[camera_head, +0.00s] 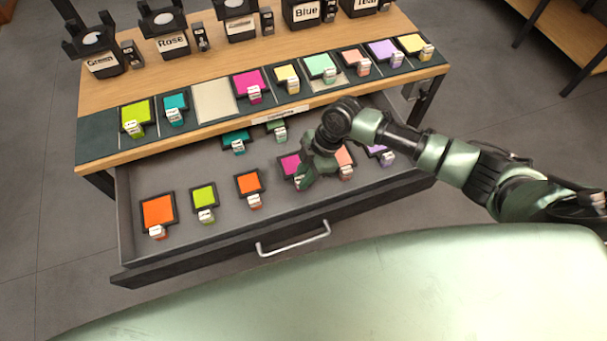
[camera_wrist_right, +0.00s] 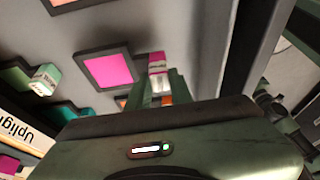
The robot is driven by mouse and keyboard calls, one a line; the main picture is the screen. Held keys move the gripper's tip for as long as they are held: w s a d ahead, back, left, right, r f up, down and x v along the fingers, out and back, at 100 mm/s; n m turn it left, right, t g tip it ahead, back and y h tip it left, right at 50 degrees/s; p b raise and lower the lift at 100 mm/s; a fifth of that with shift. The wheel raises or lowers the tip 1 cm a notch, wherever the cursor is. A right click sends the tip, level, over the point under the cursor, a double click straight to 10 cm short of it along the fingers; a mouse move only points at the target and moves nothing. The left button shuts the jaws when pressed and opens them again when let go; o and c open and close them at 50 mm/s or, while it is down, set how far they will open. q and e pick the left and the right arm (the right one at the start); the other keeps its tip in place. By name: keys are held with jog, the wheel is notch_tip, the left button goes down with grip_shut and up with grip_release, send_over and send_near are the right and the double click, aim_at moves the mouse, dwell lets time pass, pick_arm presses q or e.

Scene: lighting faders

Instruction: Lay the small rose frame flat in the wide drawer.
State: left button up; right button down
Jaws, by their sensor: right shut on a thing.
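A small bright pink frame, which I take as the rose frame (camera_head: 289,164), is over the wide drawer (camera_head: 210,160), right of the middle. It looks flat or nearly flat; I cannot tell whether it touches the drawer floor. My right gripper (camera_head: 304,180) is shut on its labelled tab and partly covers the frame in the head view. In the right wrist view the rose frame (camera_wrist_right: 108,69) shows whole, its tab between the fingers (camera_wrist_right: 160,84). My left gripper is not in view.
The drawer is pulled out and holds orange (camera_head: 159,210), lime (camera_head: 204,197), teal (camera_head: 237,137), salmon (camera_head: 346,155) and lavender frames. Its front has a metal handle (camera_head: 293,239). Above, a rack of frames lines the tabletop (camera_head: 345,37), with labelled lamps behind. Bare floor shows front left of the drawer.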

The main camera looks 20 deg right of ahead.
jog(key=shift+f+b, duration=0.95)
jog(key=shift+f, duration=0.35)
jog(key=c, duration=1.2)
grip_release()
jog(key=shift+o, duration=0.2)
jog(key=a+r+p+v, duration=0.1)
jog(key=p+v, duration=0.6)
jog(key=v, duration=0.7)
jog(key=shift+a+r, duration=0.15)
jog(key=shift+a, duration=0.45)
